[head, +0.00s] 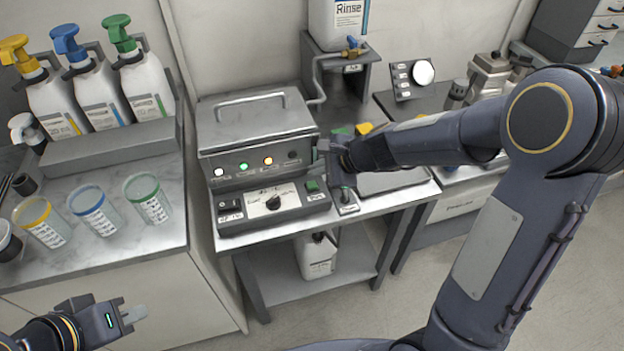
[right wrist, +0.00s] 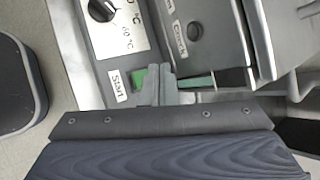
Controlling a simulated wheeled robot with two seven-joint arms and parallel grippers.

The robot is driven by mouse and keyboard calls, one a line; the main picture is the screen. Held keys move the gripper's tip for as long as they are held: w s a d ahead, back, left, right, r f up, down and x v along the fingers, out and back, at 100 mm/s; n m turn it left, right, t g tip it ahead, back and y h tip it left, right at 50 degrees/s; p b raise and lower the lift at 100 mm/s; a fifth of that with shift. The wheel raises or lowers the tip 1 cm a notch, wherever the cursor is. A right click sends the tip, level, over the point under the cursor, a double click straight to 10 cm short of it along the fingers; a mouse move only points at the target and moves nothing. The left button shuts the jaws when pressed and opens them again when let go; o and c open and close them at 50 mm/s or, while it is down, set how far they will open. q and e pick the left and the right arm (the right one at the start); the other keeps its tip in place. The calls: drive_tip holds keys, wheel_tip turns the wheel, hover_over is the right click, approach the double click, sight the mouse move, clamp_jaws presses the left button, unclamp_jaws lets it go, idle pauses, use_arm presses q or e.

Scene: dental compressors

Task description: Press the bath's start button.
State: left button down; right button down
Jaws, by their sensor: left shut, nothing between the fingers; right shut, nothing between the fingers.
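The bath (head: 257,128) is a grey lidded box on the metal table, with a front control panel holding a dial (head: 273,202) and a row of lamps: white, green and orange lit, one dark. Its green start button (head: 312,186) is at the panel's right end; the "Start" label (right wrist: 117,86) and part of the button (right wrist: 138,79) show in the right wrist view. My right gripper (head: 325,163) is shut and empty, its fingertips (right wrist: 157,72) at the button and partly covering it. I cannot tell whether they touch. My left gripper (head: 135,314) is shut and empty, low at the left, away from the bath.
A small switch box (head: 347,201) sits just right of the panel. A tank marked "Rinse" (head: 338,22) stands on a stand behind. Pump bottles (head: 151,88) and measuring cups (head: 94,212) occupy the left counter. A container (head: 318,257) stands on the shelf below.

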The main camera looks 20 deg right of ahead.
sight(317, 186)
wheel_tip(317, 186, up, 3)
drive_tip(key=shift+r+p, duration=0.15)
drive_tip(key=shift+p, duration=1.05)
drive_tip(key=s+d+r+n, duration=0.1)
drive_tip(key=s+r+n, duration=0.35)
drive_tip(key=s, duration=0.25)
drive_tip(key=s+d+r+n, duration=0.1)
drive_tip(key=s+r+n, duration=0.35)
drive_tip(key=s, duration=0.35)
drive_tip(key=s+d+f+n+h, duration=0.1)
drive_tip(key=s+n, duration=0.2)
drive_tip(key=s, duration=0.3)
drive_tip(key=s+d+f+n+g+h, duration=0.1)
drive_tip(key=s+d+n, duration=0.1)
drive_tip(key=s+n, duration=0.2)
drive_tip(key=shift+s+f+n+h, duration=0.25)
drive_tip(key=shift+s+n+h, duration=0.05)
drive_tip(key=shift+s, duration=0.8)
